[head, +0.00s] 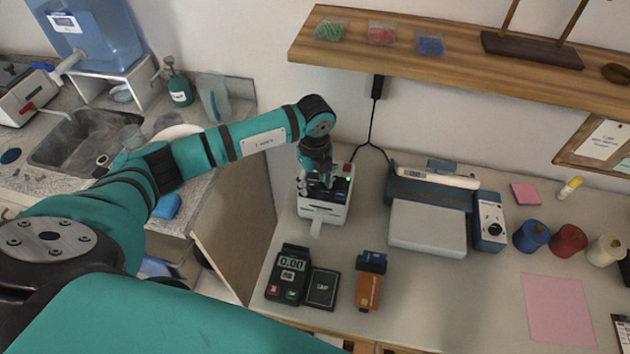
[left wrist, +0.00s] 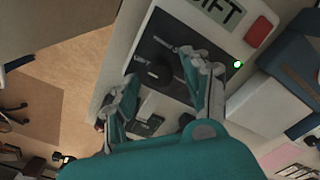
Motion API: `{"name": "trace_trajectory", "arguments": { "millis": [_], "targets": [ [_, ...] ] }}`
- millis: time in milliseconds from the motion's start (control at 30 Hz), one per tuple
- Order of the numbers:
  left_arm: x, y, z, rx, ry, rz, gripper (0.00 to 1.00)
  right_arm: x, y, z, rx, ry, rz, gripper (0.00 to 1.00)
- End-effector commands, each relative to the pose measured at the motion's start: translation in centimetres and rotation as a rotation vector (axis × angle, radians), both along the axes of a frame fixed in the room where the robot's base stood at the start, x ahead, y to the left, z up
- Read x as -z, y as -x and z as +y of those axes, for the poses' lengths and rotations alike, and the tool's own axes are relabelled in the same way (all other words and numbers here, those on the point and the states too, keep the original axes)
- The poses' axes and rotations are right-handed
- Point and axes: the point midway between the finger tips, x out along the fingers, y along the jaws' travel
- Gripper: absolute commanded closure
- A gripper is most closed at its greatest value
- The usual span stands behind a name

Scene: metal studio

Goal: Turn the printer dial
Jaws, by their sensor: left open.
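The small white printer (head: 312,208) stands on the counter with a paper slip out of its front. My left gripper (head: 325,182) is over its dark top panel, pointing down. In the left wrist view the printer (left wrist: 146,32) shows a display reading "GIFT", a red button (left wrist: 259,31) and a lit green light (left wrist: 238,64). A round black dial (left wrist: 160,70) sits on the dark panel. My left gripper (left wrist: 163,76) is open, with one finger on each side of the dial. I cannot tell whether the fingers touch it. My right gripper is not in view.
A card terminal (head: 288,273), a dark booklet (head: 322,288) and an orange device (head: 368,288) lie in front of the printer. A blue and white machine (head: 430,222) stands to the right. A wooden shelf (head: 450,58) overhangs behind. A sink (head: 85,135) is left.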

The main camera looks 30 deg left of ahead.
Motion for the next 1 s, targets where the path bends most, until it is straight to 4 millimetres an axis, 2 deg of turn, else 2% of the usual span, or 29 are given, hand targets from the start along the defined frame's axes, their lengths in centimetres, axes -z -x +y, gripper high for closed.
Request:
{"name": "trace_trajectory", "arguments": {
  "millis": [167,400,600,733,1000],
  "targets": [
    [-2.7,-0.2,0.0,0.0,0.001,-0.008,0.51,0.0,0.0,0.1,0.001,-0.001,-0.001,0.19],
    [-7.9,-0.2,0.0,0.0,0.0,-0.007,0.51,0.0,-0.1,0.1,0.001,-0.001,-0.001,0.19],
    [-10.8,-0.1,0.0,0.0,0.0,-0.004,0.51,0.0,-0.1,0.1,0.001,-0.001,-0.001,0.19],
    [-11.6,-0.1,0.0,0.0,0.001,-0.003,0.51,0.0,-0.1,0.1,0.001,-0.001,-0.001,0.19],
    [-11.8,-0.1,0.0,-0.001,0.0,-0.002,0.51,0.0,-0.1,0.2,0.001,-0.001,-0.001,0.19]
  ]
}}
